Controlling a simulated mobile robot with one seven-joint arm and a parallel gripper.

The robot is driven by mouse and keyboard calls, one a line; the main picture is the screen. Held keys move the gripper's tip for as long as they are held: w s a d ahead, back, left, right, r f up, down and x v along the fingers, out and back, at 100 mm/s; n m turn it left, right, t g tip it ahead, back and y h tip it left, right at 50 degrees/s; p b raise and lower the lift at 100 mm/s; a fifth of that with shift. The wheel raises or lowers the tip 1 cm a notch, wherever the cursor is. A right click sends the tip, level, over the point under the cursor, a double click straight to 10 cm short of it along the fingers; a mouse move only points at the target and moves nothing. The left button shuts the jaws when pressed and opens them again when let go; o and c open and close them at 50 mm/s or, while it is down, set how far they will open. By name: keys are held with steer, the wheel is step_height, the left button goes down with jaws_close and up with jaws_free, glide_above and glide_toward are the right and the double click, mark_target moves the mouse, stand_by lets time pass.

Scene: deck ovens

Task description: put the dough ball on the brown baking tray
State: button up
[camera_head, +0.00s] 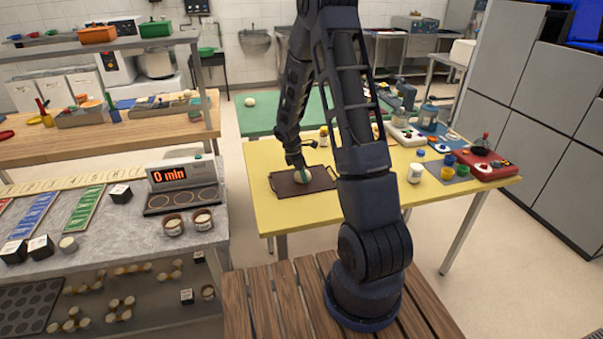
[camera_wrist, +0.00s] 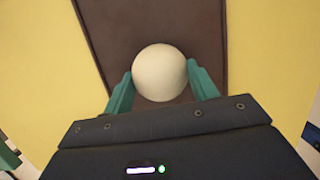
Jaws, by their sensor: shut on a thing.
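The dough ball (camera_wrist: 159,72) is pale and round and sits between the two teal fingers of my gripper (camera_wrist: 160,92) in the wrist view. My gripper is shut on it. The brown baking tray (camera_wrist: 115,30) lies flat on the yellow table, directly beneath the ball in that view. In the head view, my gripper (camera_head: 301,172) points down over the tray (camera_head: 322,181), and the dough ball (camera_head: 301,177) shows at its fingertips, low over the tray. I cannot tell whether the ball touches the tray surface.
The yellow table (camera_head: 275,216) has bare room in front of the tray. Cups and a red device (camera_head: 482,165) stand at its right. Another pale ball (camera_head: 250,101) lies on the green table (camera_head: 232,117) behind. A grey counter with a timer display (camera_head: 170,174) stands at left.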

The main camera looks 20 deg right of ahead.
steer(key=shift+f, duration=0.15)
steer(key=o, duration=1)
steer(key=shift+c, duration=0.2)
steer(key=v, duration=1.2)
steer(key=s+d+r+m+t, duration=0.1)
steer(key=s+r+m, duration=0.15)
steer(key=r, duration=0.35)
steer(key=s+d+r+m, duration=0.2)
steer(key=s+r, duration=0.2)
steer(key=r, duration=0.1)
steer(key=s+r+m+t+y, duration=0.1)
steer(key=s+r+m, duration=0.3)
steer(key=s, duration=0.4)
steer(key=s+d+r+m+t+y, duration=0.1)
steer(key=s+r+m, duration=0.3)
steer(key=s, duration=0.4)
steer(key=s+r+m+t+y, duration=0.1)
steer(key=s+r+m, duration=0.4)
steer(key=s, duration=0.4)
steer(key=shift+d+m+t, duration=0.3)
steer(key=shift+d+m, duration=0.05)
steer(key=shift+d, duration=0.05)
steer(key=shift+r, duration=0.15)
